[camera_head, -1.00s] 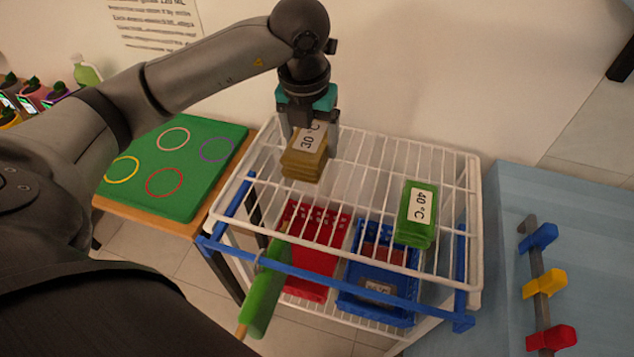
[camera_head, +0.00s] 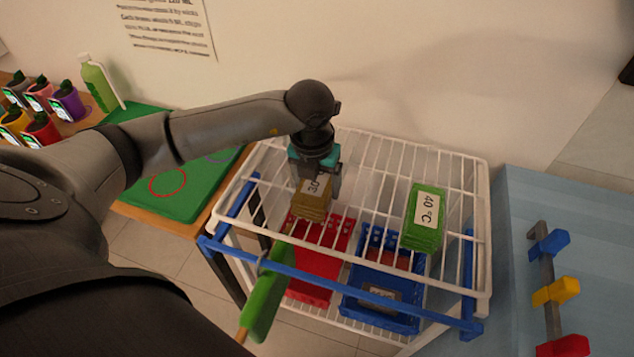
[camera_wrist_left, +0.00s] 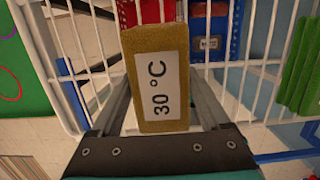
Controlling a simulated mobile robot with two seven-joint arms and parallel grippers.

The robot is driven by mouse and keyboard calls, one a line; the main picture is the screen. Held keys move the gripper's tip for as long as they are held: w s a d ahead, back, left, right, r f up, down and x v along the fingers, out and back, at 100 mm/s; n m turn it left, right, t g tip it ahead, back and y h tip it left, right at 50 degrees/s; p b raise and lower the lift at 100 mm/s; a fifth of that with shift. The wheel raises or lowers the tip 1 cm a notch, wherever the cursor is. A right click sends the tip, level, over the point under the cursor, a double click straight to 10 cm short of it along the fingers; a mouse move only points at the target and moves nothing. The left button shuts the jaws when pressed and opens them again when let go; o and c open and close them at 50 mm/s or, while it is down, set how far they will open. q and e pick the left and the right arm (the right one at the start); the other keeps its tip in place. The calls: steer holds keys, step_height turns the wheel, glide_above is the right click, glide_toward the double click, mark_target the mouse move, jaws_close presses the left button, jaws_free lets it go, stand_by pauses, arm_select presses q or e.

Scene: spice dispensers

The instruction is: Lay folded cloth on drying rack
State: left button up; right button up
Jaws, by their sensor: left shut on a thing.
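A brown folded cloth (camera_head: 311,200) with a white "30 °C" label is between the fingers of my left gripper (camera_head: 318,180), which is shut on it. It also fills the middle of the left wrist view (camera_wrist_left: 158,75). The cloth is over the left part of the white wire drying rack (camera_head: 385,150); whether it touches the wires I cannot tell. A green folded cloth (camera_head: 424,218) labelled "40 °C" lies on the rack's right part. It shows at the right edge of the left wrist view (camera_wrist_left: 302,70). My right gripper is not in view.
A red basket (camera_head: 318,262) and a blue basket (camera_head: 381,290) stand below the top wires. A blue rail with a green-handled tool (camera_head: 264,300) runs along the rack's front. A green board (camera_head: 190,190) is left; blue, yellow and red hooks (camera_head: 556,290) are right.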

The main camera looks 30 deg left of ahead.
mark_target(314, 187)
arm_select(q)
steer(key=shift+f, duration=0.1)
steer(key=o, duration=1.3)
steer(key=shift+r, duration=0.3)
step_height(314, 187, up, 12)
steer(key=s+p, duration=0.1)
steer(key=shift+s+d+f, duration=0.2)
steer(key=shift+s, duration=0.2)
